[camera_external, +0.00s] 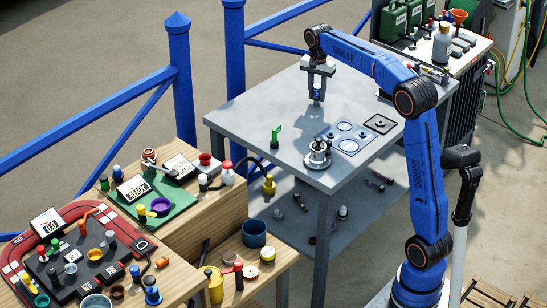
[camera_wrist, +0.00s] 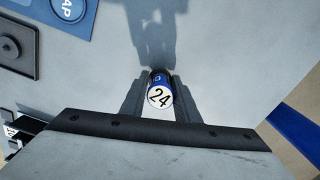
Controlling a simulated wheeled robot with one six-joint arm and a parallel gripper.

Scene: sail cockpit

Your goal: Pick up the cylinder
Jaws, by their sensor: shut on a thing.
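The cylinder is small and blue, with a white round end marked 24. In the wrist view the cylinder (camera_wrist: 160,96) sits between the two dark fingers of my gripper (camera_wrist: 158,100), which are shut on it. In the external view my gripper (camera_external: 317,90) points down over the grey table, and the blue cylinder (camera_external: 317,96) shows at its fingertips. I cannot tell whether the cylinder's lower end touches the table top. Much of its side is hidden by the fingers.
The table is clear around my gripper. A blue railing (camera_external: 178,85) stands behind; a cluttered wooden bench (camera_external: 195,240) is at left.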

